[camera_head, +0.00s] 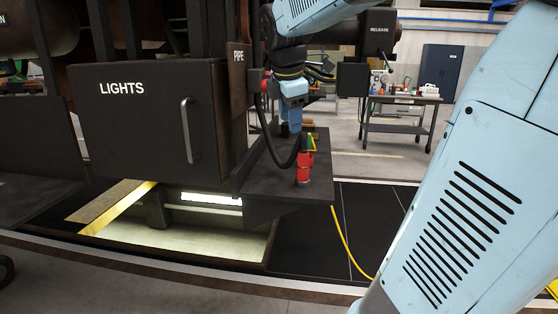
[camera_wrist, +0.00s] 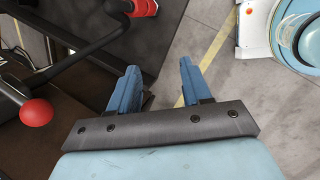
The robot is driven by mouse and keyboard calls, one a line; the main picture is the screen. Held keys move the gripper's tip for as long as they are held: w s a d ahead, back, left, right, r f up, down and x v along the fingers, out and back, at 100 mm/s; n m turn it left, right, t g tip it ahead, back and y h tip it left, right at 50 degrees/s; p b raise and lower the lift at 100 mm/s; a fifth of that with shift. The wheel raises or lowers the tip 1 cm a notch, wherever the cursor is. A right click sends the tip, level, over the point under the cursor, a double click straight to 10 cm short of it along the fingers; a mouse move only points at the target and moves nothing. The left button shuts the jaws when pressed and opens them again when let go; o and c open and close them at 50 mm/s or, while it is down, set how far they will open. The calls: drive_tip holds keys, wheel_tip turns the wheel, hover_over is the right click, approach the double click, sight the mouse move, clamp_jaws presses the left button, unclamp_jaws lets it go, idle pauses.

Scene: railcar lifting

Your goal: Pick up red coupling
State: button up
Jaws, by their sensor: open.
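The red coupling (camera_head: 303,170) stands upright on a dark metal shelf (camera_head: 262,188) of the railcar, with a black hose (camera_head: 270,140) curving down close to it. My gripper (camera_head: 290,130) hangs just above and slightly left of the coupling in the head view, apart from it as far as I can tell. In the wrist view my gripper (camera_wrist: 158,80) has its two blue fingers spread, with nothing between them. A red part (camera_wrist: 144,8), seemingly the coupling, is cut by the top edge there, ahead and left of the fingers.
A red ball knob (camera_wrist: 36,112) sits left of the fingers. A dark LIGHTS box (camera_head: 145,125) with a handle and a PIPE panel (camera_head: 238,90) stand left of the shelf. A yellow hose (camera_head: 345,240) lies on the floor. A tool cart (camera_head: 400,100) stands behind, clear of the arm.

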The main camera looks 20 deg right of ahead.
sight(304, 140)
drive_tip(key=w+d+r+n+g+h, duration=0.1)
drive_tip(key=w+d+r+n, duration=0.1)
drive_tip(key=w+d+n, duration=0.4)
drive_tip(key=shift+n, duration=0.8)
drive_tip(key=x, duration=1.3)
drive_tip(key=shift+w+a+f, duration=0.1)
drive_tip(key=shift+a, duration=0.2)
drive_tip(key=shift+w+d+f, duration=0.15)
drive_tip(key=shift+f, duration=0.35)
drive_tip(key=shift+c, duration=0.3)
clamp_jaws()
